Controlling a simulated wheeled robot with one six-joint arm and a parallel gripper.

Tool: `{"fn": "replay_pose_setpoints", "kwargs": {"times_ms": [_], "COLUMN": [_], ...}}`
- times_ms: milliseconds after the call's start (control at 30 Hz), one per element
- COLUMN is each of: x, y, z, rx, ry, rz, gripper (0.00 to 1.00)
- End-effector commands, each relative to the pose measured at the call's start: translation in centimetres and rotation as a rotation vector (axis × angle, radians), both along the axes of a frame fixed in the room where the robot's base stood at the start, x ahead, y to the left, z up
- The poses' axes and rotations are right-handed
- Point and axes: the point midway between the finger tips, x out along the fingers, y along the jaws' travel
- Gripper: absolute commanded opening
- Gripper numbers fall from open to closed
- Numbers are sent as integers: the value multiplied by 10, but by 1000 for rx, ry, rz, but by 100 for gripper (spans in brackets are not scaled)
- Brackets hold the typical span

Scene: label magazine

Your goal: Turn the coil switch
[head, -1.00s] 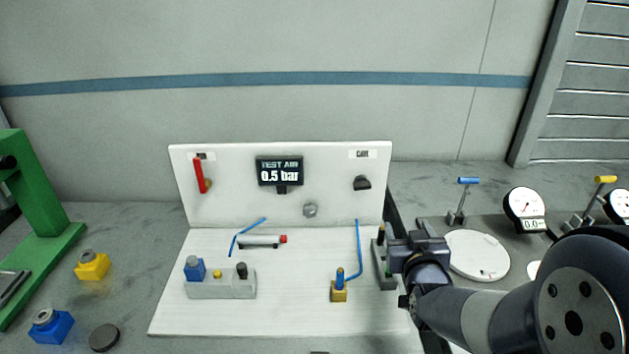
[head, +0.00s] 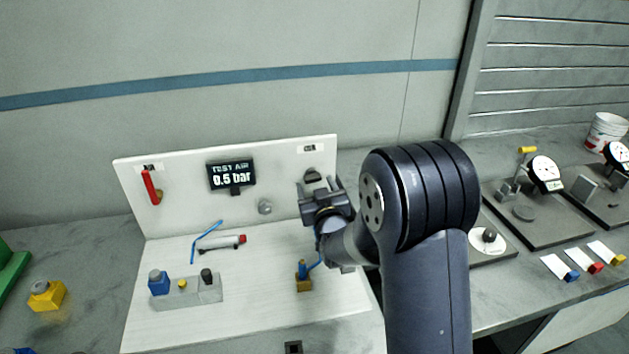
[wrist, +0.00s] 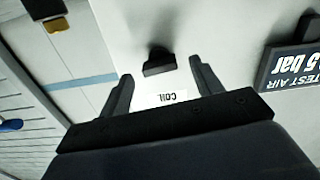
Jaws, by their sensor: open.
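The coil switch (head: 313,174) is a small black knob near the right end of the upright white panel (head: 190,214). A "COIL" label sits just above it. In the wrist view the switch (wrist: 159,63) appears upside down, between and a little beyond the two fingertips, with the label closer to the gripper's base. My gripper (head: 318,185) is open in front of the panel, close to the switch, and holds nothing. Its jaws (wrist: 160,72) stand on either side of the switch in the picture; I see no contact.
A display (head: 232,176) reads "TEST AIR 0.5 bar" left of the switch. A red lever (head: 150,187) is at the panel's left. A brass fitting with a blue tube (head: 303,277) stands below my gripper. Dial gauges (head: 545,172) stand to the right.

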Motion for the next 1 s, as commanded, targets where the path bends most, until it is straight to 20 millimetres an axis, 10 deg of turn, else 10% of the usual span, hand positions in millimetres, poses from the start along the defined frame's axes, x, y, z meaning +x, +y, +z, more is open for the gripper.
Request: {"fn": "replay_pose_setpoints", "kwargs": {"times_ms": [467, 1000], "x": [14, 14], "y": [3, 3], "z": [0, 0], "rx": [0, 0], "ry": [0, 0], "rz": [0, 0], "gripper": [62, 19]}}
